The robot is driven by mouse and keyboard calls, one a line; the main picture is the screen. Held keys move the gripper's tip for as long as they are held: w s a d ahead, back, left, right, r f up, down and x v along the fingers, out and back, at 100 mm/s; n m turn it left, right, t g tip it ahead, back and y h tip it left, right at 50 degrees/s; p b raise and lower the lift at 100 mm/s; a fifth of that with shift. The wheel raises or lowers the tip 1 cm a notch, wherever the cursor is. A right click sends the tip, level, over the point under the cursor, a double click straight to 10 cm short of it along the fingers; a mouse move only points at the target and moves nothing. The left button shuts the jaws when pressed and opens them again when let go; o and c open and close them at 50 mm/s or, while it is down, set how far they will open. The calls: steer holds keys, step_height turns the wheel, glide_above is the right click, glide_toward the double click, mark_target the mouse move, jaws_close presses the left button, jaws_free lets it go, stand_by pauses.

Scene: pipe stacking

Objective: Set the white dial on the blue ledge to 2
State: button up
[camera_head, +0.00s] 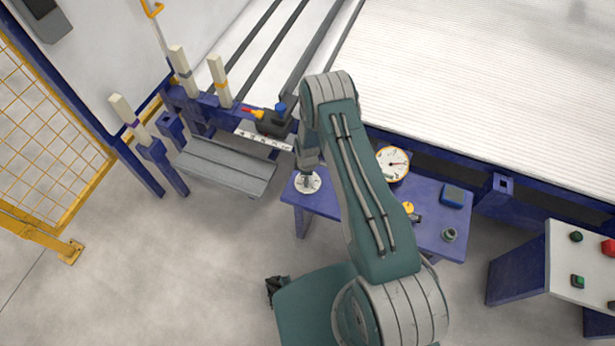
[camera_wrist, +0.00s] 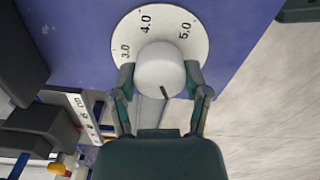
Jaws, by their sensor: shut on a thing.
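The white dial (camera_head: 310,189) lies flat at the left end of the blue ledge (camera_head: 330,204). In the wrist view its round white plate (camera_wrist: 190,48) shows 3.0, 4.0 and 5.0; the rest of the scale is hidden by my gripper. A raised white knob (camera_wrist: 160,66) stands at its centre. A short dark mark on the knob's lower edge points down and slightly right in that view, toward my palm; the number there is hidden. My gripper (camera_wrist: 160,76) has a finger on each side of the knob and is shut on it. My gripper also shows in the head view (camera_head: 307,174).
A round gauge (camera_head: 393,163), a yellow knob (camera_head: 408,207), a blue box (camera_head: 453,196) and a small round fitting (camera_head: 449,234) sit farther right on the ledge. A dark box (camera_head: 271,124) with a printed strip (camera_head: 263,140) stands up left. Pale posts (camera_head: 220,80) stand beyond.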

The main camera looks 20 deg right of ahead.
steer(key=m, duration=1.1)
stand_by(0.3)
steer(key=shift+m, duration=0.3)
steer(key=o, duration=1.1)
steer(key=shift+o, duration=0.2)
step_height(320, 180, up, 12)
steer(key=shift+w, duration=0.1)
